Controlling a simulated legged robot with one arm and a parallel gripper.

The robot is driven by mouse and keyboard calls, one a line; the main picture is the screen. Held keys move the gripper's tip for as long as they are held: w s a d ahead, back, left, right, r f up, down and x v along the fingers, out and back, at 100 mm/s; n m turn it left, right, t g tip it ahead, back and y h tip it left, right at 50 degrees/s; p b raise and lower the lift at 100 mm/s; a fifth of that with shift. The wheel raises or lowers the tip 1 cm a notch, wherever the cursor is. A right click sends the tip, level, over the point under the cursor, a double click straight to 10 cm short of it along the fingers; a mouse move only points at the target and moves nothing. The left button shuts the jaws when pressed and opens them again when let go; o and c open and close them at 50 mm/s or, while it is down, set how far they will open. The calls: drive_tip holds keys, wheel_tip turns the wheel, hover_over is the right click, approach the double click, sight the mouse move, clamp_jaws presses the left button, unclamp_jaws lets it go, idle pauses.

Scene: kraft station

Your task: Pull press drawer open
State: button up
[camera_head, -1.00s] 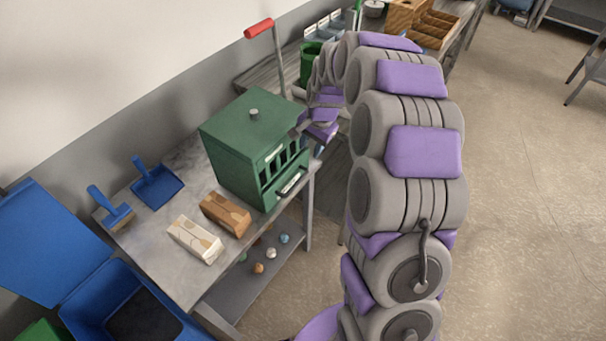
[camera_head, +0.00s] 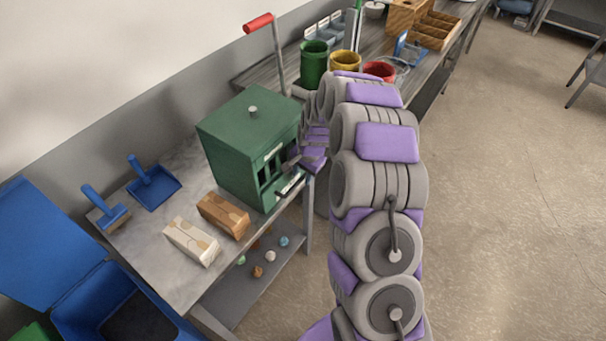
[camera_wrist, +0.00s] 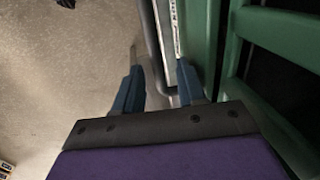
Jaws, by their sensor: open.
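The green press (camera_head: 232,145) stands on a grey table, its slotted front facing right. Its drawer (camera_head: 288,188) sits low on that front, with a pale label; it looks shut, though my gripper hides part of it. My gripper (camera_head: 294,164) is at the press front, just above the drawer. In the wrist view my gripper (camera_wrist: 160,76) is open, with its two blue fingers spread. A grey bar that looks like the drawer handle (camera_wrist: 152,45) runs between the fingers, beside the labelled drawer face. I cannot tell whether either finger touches it.
A red-tipped lever (camera_head: 272,45) rises behind the press. Two wrapped blocks (camera_head: 223,216) lie left of the drawer on the table (camera_head: 165,262). Green, yellow and red pots (camera_head: 345,65) stand on the back bench.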

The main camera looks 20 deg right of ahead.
drive_tip(key=shift+c, duration=0.3)
clamp_jaws()
idle(0.4)
